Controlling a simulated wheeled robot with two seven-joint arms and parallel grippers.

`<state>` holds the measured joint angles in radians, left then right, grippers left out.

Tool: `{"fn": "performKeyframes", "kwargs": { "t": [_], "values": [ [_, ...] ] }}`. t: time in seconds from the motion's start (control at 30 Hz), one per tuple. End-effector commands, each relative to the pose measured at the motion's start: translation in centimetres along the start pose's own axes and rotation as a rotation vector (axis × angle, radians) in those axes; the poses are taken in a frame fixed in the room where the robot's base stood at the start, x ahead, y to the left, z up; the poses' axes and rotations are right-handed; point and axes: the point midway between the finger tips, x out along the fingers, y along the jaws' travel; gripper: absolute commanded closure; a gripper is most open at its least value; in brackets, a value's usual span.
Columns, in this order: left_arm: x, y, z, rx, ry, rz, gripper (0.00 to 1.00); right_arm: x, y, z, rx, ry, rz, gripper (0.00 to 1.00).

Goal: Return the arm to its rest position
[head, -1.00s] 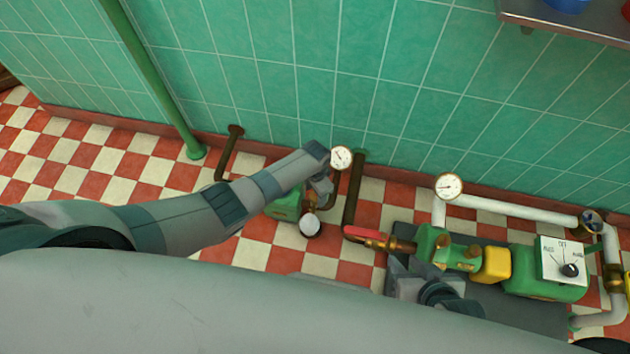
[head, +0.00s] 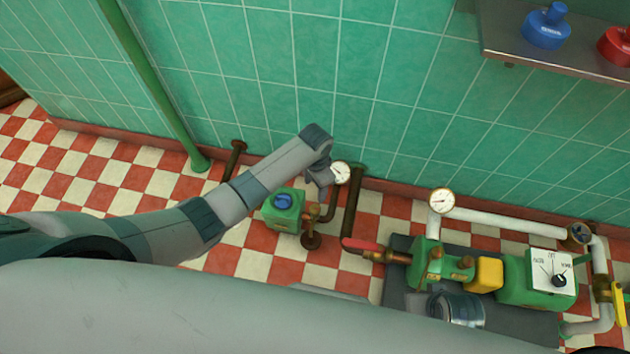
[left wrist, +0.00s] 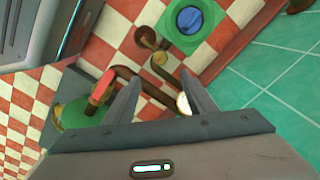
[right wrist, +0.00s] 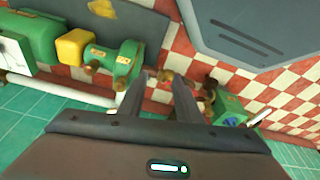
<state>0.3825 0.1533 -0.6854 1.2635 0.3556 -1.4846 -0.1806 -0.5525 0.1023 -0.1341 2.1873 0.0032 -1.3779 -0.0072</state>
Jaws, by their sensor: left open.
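My left arm reaches in from the left in the head view. Its gripper (head: 320,183) hangs above the floor by the wall, right of a green box with a blue cap (head: 283,201). In the left wrist view the left gripper (left wrist: 158,78) has its fingers apart, with nothing seen held between them. The blue-capped green box (left wrist: 188,20) lies beyond the fingertips there. My right gripper (right wrist: 161,76) shows in the right wrist view with a gap between its fingers and nothing seen in it. I cannot make it out in the head view.
A round gauge (head: 340,173) and brown pipes (head: 353,200) stand close to the left gripper. A red-handled valve (head: 362,246) joins green pump parts with a yellow block (head: 485,274). A metal shelf (head: 560,62) is at upper right. Checkered floor (head: 110,180) is clear at left.

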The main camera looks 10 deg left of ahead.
Motion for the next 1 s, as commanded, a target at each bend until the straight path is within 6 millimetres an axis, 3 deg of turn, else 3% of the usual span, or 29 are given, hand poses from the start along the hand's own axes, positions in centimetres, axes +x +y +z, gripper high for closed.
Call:
{"fn": "performKeyframes", "kwargs": {
  "t": [0.23, 0.8, 1.0],
  "values": [
    [-1.2, 0.0, 0.1, 0.000, -0.001, 0.000, 0.50, 1.0, 0.0, 0.0, 0.000, 0.000, -0.002, 0.69],
    [-1.2, 0.0, 0.0, 0.000, 0.000, 0.000, 0.50, 0.9, -0.1, 0.0, 0.000, 0.002, -0.002, 0.69],
    [-0.3, 0.8, 0.6, -0.028, 0.029, 0.008, 0.50, 1.7, -0.2, -0.3, -0.001, 0.011, -0.004, 0.69]
  ]
}}
